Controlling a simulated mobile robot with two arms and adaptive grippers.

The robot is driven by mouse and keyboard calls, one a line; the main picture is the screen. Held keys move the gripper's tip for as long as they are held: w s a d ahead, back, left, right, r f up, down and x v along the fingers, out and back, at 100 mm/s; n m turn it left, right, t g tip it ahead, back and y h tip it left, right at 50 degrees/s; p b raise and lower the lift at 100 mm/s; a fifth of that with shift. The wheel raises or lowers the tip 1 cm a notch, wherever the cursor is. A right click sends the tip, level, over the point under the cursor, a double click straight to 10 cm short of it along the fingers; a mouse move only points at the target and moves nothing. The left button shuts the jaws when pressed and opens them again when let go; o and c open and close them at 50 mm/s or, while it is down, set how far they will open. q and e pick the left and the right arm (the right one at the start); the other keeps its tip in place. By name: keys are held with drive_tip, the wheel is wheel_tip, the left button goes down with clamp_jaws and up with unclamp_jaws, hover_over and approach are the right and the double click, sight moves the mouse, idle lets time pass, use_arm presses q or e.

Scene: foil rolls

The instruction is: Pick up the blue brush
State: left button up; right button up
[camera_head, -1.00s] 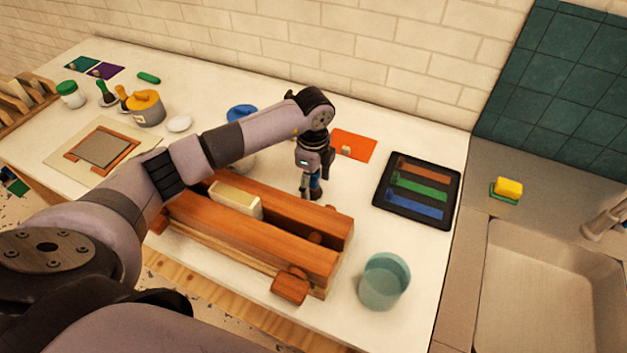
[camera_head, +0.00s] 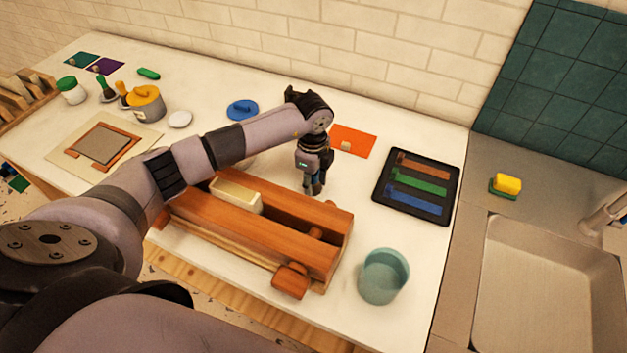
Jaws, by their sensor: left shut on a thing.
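My left gripper (camera_head: 314,186) points down just behind the wooden press-like frame, close to the table. It is shut on a small blue thing (camera_head: 316,179), which I take to be the blue brush's handle; the fingers hide most of it. A green brush (camera_head: 104,86) and an orange brush (camera_head: 122,90) stand at the left, by the grey pot with a yellow lid (camera_head: 146,101). My right gripper is not in view.
The wooden frame (camera_head: 255,235) with a cream block (camera_head: 236,195) fills the front middle. A teal cup (camera_head: 383,277) stands at its right. A black tray (camera_head: 447,212) with coloured strips lies farther right, before the sink (camera_head: 545,290). A blue lid (camera_head: 242,110) and orange card (camera_head: 365,142) lie behind.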

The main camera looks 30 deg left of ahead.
use_arm(q)
drive_tip(key=c, duration=0.3)
drive_tip(key=shift+w+r, duration=0.1)
drive_tip(key=shift+r, duration=0.75)
wheel_tip(320, 180, up, 18)
drive_tip(key=b, duration=0.3)
drive_tip(key=shift+r+b, duration=0.2)
drive_tip(key=shift+b, duration=0.1)
drive_tip(key=shift+f, duration=0.1)
